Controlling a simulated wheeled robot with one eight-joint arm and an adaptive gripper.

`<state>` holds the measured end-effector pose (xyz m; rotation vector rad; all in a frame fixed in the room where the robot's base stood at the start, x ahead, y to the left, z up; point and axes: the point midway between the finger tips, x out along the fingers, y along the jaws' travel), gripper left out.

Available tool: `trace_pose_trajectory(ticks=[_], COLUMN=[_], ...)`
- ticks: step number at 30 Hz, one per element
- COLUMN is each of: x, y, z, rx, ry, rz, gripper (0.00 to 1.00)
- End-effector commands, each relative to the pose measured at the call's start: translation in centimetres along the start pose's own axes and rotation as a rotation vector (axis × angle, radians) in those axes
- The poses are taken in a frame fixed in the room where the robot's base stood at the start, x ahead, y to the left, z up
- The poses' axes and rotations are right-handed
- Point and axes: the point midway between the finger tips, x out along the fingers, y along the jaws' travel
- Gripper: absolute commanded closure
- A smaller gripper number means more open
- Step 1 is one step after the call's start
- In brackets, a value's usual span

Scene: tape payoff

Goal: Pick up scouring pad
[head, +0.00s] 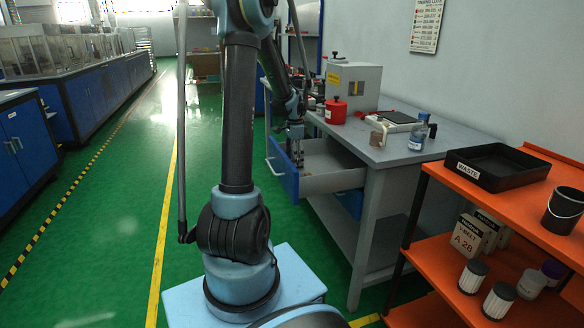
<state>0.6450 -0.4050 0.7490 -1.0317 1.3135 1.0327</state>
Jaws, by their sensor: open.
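I cannot make out a scouring pad for certain in the head view. My gripper (297,162) is open and points down at the front of the pulled-out drawer (335,185). It overlaps the drawer's blue front in the picture, and I cannot tell whether it touches it. The visible part of the drawer floor looks bare, but part is hidden behind my gripper and under the tabletop. A small brownish item (376,138) lies on the grey workbench (400,150) near its front edge; it is too small to identify.
The bench holds a red canister (336,111), a clear bottle with a blue label (417,133), a scale-like device (399,118) and a grey box (353,84). An orange shelf (540,203) with a black waste tray (497,166) stands at right. Green floor at left is clear.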

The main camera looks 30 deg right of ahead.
Motion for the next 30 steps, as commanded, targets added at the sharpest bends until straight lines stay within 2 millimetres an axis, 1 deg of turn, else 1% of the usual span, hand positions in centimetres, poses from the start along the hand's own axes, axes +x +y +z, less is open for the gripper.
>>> trace_pose_trajectory(ticks=[1,4,11,12,15,17,20,21,27,30], x=[0.50,0.99,1.10,1.10,1.09,1.09,1.08,1.08,1.04,0.63], y=[-0.03,-0.01,0.02,0.02,0.01,0.01,0.01,0.01,0.01,-0.01], z=[-0.01,0.01,0.03,0.03,0.03,0.03,0.03,0.03,0.03,0.02], rx=[0.000,0.000,0.000,0.000,0.000,0.000,0.000,0.000,0.000,0.000], ry=[0.000,0.000,0.000,0.000,0.000,0.000,0.000,0.000,0.000,0.000], rz=[0.000,0.000,0.000,0.000,0.000,0.000,0.000,0.000,0.000,0.000], gripper=[0.42,0.42,0.42,0.46,0.68,0.78,0.78,0.81,0.81,0.81])
